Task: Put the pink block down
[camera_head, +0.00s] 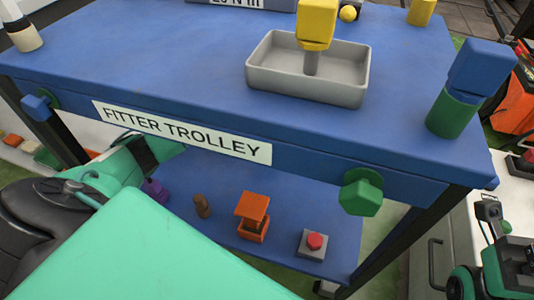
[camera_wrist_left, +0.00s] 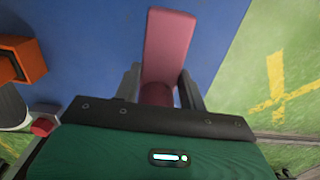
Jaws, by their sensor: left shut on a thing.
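The pink block (camera_wrist_left: 168,42) is a long piece with a rounded darker pink part nearer the palm. In the left wrist view, my left gripper (camera_wrist_left: 159,80) is shut on it, a dark finger on each side. Behind the block is the blue lower shelf (camera_wrist_left: 95,45); I cannot tell whether the block touches it. In the head view, my left arm (camera_head: 125,163) reaches in under the trolley top's front edge. Its fingertips and the pink block are hidden there. My right gripper cannot be made out.
The trolley top (camera_head: 170,50) overhangs the lower shelf (camera_head: 285,210). On that shelf stand a purple piece (camera_head: 155,190), a brown piece (camera_head: 202,206), an orange block (camera_head: 252,215) and a red button (camera_head: 315,241). A grey tray (camera_head: 300,88) sits on top.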

